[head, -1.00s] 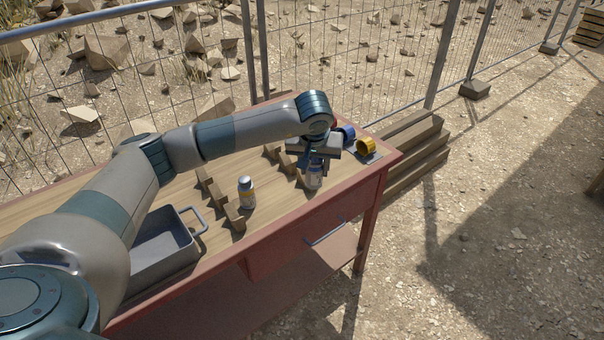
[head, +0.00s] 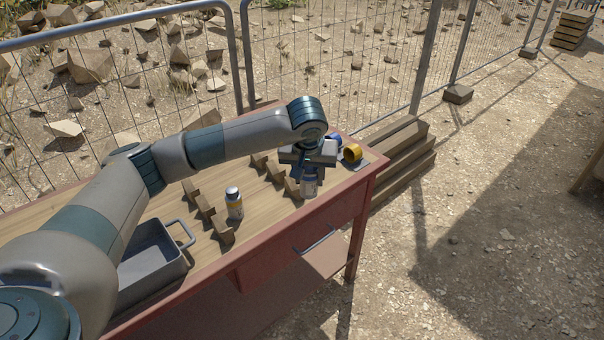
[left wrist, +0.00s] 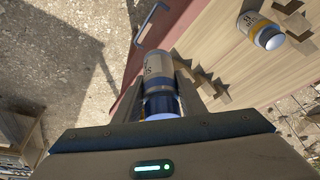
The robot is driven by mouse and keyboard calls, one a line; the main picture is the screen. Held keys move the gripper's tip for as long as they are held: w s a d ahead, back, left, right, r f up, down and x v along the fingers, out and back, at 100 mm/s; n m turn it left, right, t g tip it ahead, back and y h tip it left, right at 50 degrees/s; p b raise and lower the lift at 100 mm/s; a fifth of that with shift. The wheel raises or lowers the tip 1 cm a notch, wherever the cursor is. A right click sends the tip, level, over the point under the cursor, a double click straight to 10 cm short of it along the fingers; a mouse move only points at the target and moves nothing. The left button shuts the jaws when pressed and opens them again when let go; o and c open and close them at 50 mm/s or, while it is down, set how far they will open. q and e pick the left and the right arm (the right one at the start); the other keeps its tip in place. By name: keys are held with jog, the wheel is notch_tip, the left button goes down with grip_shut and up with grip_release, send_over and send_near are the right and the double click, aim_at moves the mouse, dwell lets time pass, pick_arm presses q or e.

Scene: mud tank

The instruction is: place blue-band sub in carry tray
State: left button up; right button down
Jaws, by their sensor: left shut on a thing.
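My left gripper (head: 311,170) is shut on a bottle with a blue band (left wrist: 158,75), the blue-band sub. The bottle's grey body and blue cap end show between the fingers in the left wrist view; its lower part (head: 310,188) shows under the gripper in the head view. It is near the right end of the table, beside a wooden rack piece. I cannot tell whether its base touches the tabletop. The grey carry tray (head: 181,268), with a raised handle, stands at the table's left, partly behind my left arm. Its visible inside looks empty. My right gripper is not in view.
A yellow-band bottle (head: 234,204) stands between tray and gripper, beside a notched wooden rack (head: 208,211). A second rack (head: 275,172) is by the gripper. A blue cup-like piece (head: 334,140) and a yellow one (head: 352,153) are at the right end. A mesh fence (head: 345,60) stands behind.

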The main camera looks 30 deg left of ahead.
pick_arm(q)
jog(key=s+d+r+m+h, duration=0.1)
jog(key=s+d+r+m, duration=0.3)
jog(key=s+d, duration=0.5)
jog(key=s, duration=0.3)
jog(key=shift+s+r+h, duration=0.15)
jog(key=shift+r+h, duration=0.15)
jog(key=shift+r, duration=0.1)
